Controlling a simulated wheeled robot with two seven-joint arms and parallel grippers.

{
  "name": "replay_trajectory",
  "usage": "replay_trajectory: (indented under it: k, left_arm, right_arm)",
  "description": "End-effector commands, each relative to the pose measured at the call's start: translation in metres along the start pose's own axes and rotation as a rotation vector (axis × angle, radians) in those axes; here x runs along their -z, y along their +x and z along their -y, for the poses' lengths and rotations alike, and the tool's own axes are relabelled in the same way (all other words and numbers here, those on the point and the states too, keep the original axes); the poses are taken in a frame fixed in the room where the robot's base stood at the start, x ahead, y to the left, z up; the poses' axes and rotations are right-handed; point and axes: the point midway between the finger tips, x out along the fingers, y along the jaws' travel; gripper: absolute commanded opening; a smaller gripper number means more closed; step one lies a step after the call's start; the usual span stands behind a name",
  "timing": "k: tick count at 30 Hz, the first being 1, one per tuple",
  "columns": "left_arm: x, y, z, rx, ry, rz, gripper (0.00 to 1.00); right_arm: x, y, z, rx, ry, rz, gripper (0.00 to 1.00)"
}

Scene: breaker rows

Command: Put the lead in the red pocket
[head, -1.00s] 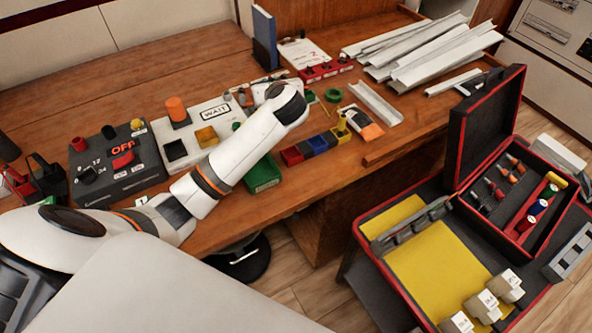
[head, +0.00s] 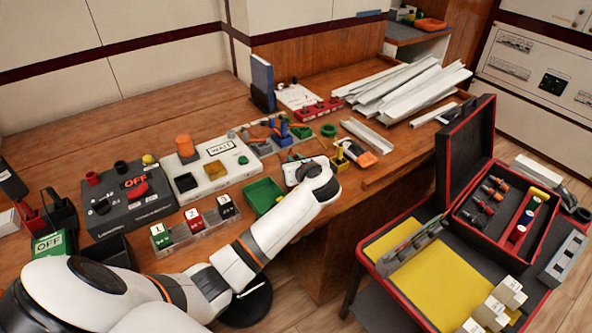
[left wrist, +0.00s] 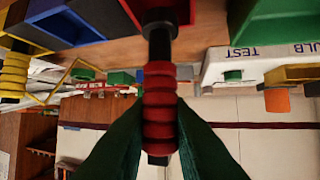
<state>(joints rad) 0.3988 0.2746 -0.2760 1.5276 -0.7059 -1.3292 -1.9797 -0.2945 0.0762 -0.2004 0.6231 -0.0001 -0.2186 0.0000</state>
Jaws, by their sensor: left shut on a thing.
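My left gripper (left wrist: 160,125) is shut on the red ribbed grip of the lead (left wrist: 159,90) in the left wrist view. The lead's black end points toward the top of that picture, in front of the red pocket (left wrist: 184,13). I cannot tell whether the tip is inside it. The blue pocket (left wrist: 62,25) is beside the red one, to the left. In the head view my left wrist covers the fingertips, the held lead and the red pocket. A yellow ribbed lead (left wrist: 14,76) stands at the left. My right gripper is in neither view.
A green tray (head: 262,194) lies left of my wrist, by the white WAIT box (head: 218,168). Numbered breakers (head: 194,226) stand nearer. A grey OFF box (head: 130,197) is further left. White channel lengths (head: 410,90) lie behind. An open red-edged case (head: 465,160) stands at right.

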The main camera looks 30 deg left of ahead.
Motion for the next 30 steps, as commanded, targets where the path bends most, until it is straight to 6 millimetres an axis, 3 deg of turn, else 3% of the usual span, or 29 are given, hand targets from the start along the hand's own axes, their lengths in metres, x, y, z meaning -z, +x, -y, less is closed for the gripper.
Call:
replay_trajectory:
  k: [5, 16, 17, 21, 30]
  left_arm:
    - [-0.025, 0.01, 0.0, 0.002, 0.002, 0.002, 0.0]
    - [-0.028, 0.011, 0.0, 0.001, 0.002, 0.0, 0.0]
    - [-0.029, 0.012, 0.0, 0.001, 0.001, 0.0, 0.19]
    - [-0.028, 0.012, 0.0, 0.001, 0.001, 0.001, 0.39]
    - [-0.027, 0.011, 0.0, 0.0, 0.0, 0.0, 0.39]
  right_arm:
    - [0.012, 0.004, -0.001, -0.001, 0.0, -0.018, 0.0]
    - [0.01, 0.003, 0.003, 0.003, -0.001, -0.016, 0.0]
    - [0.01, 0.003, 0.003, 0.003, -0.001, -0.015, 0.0]
    - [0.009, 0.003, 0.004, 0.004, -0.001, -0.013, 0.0]
    - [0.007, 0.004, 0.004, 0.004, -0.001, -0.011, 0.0]
